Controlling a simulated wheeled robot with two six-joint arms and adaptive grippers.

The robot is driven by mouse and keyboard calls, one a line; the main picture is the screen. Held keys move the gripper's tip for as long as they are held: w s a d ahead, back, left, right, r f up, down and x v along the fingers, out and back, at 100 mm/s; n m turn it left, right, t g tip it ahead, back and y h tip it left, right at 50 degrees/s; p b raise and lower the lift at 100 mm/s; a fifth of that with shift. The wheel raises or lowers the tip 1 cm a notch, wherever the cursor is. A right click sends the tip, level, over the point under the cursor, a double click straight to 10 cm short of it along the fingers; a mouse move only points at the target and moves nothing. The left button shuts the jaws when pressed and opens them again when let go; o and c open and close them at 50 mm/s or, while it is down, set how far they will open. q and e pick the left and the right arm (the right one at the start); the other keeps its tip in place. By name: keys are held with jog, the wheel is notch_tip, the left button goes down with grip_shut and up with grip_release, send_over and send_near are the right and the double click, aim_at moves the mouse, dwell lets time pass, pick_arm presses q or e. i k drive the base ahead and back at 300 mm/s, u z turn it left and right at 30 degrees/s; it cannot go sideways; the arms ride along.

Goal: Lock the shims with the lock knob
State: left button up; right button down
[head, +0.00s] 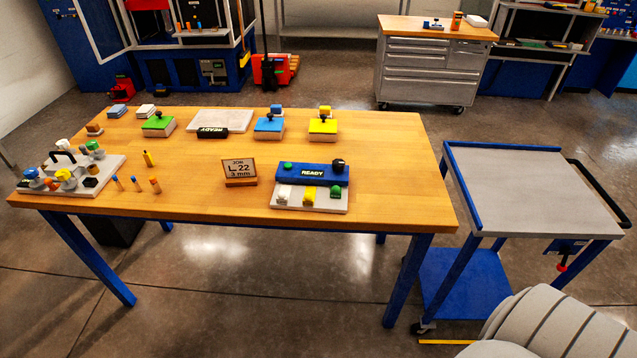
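A fixture with a blue housing (300,173) and a pale grey base (302,206) stands at the table's front right. Its display (312,173) reads READY. A black knob (338,164) sits on the right of the housing, and a green round button (287,166) on the left. White (284,194), yellow (309,194) and green (335,192) pieces stand in a row on the base; I cannot tell whether they are the shims. A job card (239,170) beside it reads "L 22, 3 mm". Neither of my grippers is in view.
Green (158,122), blue (268,125) and yellow (322,126) knobbed blocks stand along the back, near a grey plate with another READY display (212,132). A tool tray (95,183) and small pegs are at left. A cart (530,185) stands right of the table.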

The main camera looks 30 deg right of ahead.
aim_at(338, 165)
jog(key=u, duration=0.85)
jog(key=i, duration=0.8)
jog(key=z, duration=2.35)
